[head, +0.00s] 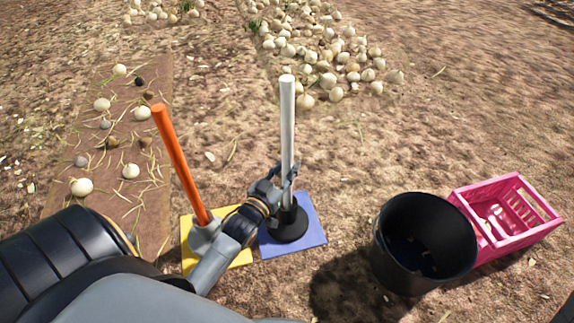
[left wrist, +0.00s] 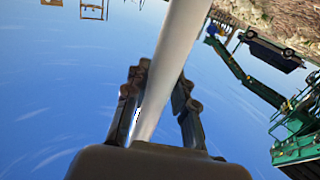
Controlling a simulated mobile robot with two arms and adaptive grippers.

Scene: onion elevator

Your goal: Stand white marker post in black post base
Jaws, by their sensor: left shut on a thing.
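The white marker post (head: 287,120) stands close to upright over the black post base (head: 291,228). Its lower end meets the base's collar and appears to be in it, though my gripper hides part of the joint. The base sits on a blue mat (head: 312,232). My left gripper (head: 286,179) is shut on the lower part of the post, just above the base. In the left wrist view the white post (left wrist: 178,60) runs between both fingers (left wrist: 156,110). My right gripper is not in view.
An orange post (head: 178,155) leans in a grey base on a yellow mat (head: 232,259), beside my left arm. A black bucket (head: 378,255) and a pink crate (head: 497,251) stand to the right. Onions (head: 310,50) lie behind. Bare soil lies between mat and bucket.

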